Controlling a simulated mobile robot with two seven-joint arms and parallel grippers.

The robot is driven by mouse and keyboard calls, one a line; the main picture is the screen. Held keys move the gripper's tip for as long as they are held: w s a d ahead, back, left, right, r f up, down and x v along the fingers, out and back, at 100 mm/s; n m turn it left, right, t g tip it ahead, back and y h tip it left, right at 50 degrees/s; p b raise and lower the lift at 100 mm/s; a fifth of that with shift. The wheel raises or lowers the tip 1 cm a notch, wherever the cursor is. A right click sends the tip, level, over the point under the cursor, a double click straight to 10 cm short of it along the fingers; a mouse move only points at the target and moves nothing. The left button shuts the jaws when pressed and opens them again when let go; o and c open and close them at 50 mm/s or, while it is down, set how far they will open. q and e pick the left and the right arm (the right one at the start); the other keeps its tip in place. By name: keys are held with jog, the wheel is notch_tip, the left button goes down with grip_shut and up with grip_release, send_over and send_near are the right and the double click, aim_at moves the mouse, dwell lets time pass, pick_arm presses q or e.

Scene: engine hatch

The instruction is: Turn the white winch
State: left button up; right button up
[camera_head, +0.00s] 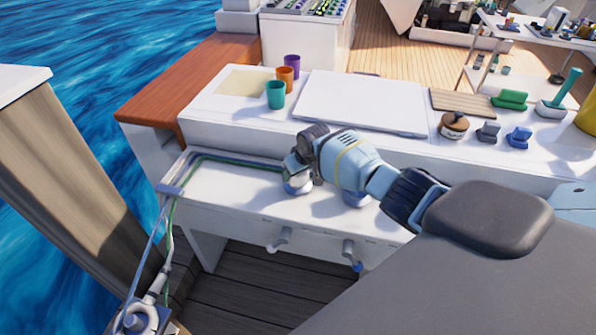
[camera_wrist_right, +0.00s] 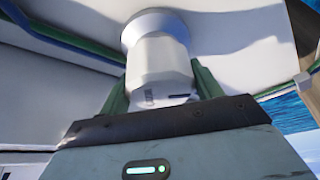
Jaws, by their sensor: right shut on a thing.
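The white winch (camera_head: 297,185) stands on the lower white ledge in the head view, partly hidden by my right gripper. In the right wrist view the winch (camera_wrist_right: 158,62) is a pale faceted drum with a flared end. My right gripper (camera_head: 300,172) reaches in from the right and is shut on the winch. Its two green fingers show on either side of the drum in the wrist view (camera_wrist_right: 160,95). My left gripper is not in view.
Green and blue ropes (camera_head: 225,158) run along the ledge to the winch. Teal (camera_head: 276,95), orange and purple cups stand on the upper counter beside a white hatch panel (camera_head: 360,102). A round brown-topped pot (camera_head: 454,127) stands to the right. Handles (camera_head: 280,240) stick out below the ledge.

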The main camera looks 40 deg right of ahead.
jog(key=o, duration=1)
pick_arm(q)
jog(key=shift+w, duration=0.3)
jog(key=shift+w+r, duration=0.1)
pick_arm(e)
jog(key=p+v, duration=0.3)
jog(key=v, duration=0.4)
jog(key=shift+w, duration=0.15)
jog(key=shift+s+r, duration=0.3)
jog(key=shift+r, duration=0.1)
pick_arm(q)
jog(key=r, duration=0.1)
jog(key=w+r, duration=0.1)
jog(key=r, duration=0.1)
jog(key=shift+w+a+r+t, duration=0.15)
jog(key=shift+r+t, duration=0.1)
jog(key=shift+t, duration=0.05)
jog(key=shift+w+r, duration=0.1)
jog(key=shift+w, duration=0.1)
pick_arm(e)
jog(key=shift+f, duration=0.1)
